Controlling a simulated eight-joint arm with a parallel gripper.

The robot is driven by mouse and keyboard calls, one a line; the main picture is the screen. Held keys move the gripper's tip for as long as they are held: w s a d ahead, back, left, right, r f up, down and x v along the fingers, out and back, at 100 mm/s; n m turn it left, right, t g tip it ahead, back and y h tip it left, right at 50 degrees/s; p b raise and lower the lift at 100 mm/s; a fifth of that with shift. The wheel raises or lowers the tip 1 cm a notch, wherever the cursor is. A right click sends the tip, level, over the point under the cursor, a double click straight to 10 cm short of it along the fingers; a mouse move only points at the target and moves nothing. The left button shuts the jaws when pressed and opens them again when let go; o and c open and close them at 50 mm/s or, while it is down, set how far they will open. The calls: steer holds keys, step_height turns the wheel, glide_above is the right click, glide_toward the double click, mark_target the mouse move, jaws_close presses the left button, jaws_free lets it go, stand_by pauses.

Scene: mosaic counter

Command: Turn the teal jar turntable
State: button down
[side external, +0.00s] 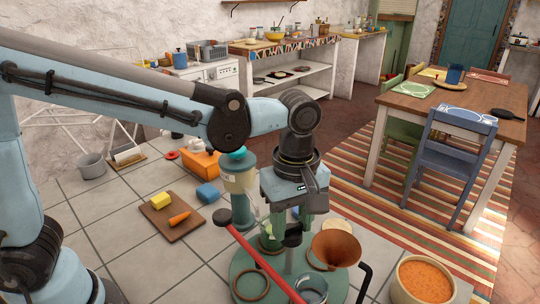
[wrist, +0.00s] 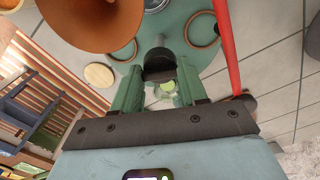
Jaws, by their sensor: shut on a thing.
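The teal turntable (side external: 276,272) is a round plate low at the bottom centre of the side view; its surface also shows in the wrist view (wrist: 178,28). My gripper (side external: 290,226) points down over the plate and is shut on the knob. The plate carries rings, a glass jar (side external: 312,289) and a brown funnel (side external: 335,247).
A red bar (side external: 258,262) slants close beside my gripper across the plate. An orange-filled pot (side external: 424,280) stands right.

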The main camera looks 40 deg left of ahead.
steer(key=shift+n, duration=2.4)
steer(key=c, duration=0.9)
jaws_free()
steer(key=shift+r, duration=0.1)
step_height(320, 180, up, 12)
